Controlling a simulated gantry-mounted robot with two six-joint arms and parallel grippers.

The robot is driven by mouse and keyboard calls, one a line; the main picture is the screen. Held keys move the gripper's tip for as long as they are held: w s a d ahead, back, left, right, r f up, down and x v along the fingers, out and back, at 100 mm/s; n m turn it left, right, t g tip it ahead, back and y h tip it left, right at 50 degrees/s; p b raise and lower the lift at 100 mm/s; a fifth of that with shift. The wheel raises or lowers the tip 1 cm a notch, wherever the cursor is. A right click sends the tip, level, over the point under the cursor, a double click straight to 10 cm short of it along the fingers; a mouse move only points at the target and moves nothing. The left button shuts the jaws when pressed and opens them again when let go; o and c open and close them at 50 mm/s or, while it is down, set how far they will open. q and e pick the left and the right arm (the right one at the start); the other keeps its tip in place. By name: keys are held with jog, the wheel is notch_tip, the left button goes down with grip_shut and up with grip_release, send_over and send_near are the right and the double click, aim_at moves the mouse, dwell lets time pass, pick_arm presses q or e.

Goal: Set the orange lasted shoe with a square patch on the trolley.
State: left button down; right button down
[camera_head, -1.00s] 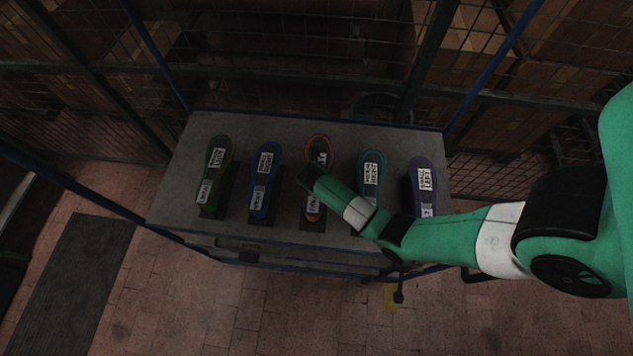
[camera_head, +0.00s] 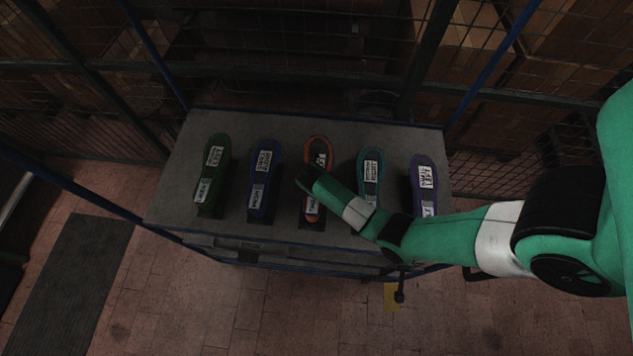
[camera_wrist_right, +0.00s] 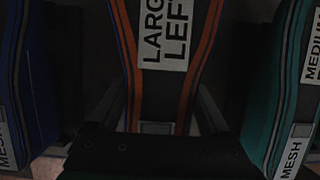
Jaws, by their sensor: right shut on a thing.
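The orange-edged shoe (camera_head: 317,152) is the middle one of a row on a grey top. Its dark face bears a white label reading "LARGE LEFT" in the right wrist view (camera_wrist_right: 190,85). My right gripper (camera_wrist_right: 163,112) is shut on this shoe, with a finger along each side of its narrow part. In the head view my right wrist covers part of the shoe and hides the fingers. A small pale label at its near end is partly hidden, and I cannot make out a patch's shape. My left gripper is not in view.
The grey top (camera_head: 185,170) also holds a green shoe (camera_head: 211,180), a blue shoe (camera_head: 264,178), a teal shoe (camera_head: 371,168) and a purple shoe (camera_head: 424,180). The blue and teal ones stand close on either side. Wire mesh fencing is behind; brick floor lies in front.

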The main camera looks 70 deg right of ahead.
jog(key=shift+f+b, duration=0.3)
jog(key=shift+f, duration=0.25)
grip_release()
jog(key=shift+w, duration=0.1)
jog(key=p+v, duration=0.2)
jog(key=v, duration=0.9)
jog(key=shift+a+r+p, duration=0.15)
jog(key=shift+r+p, duration=0.15)
jog(key=shift+p, duration=0.05)
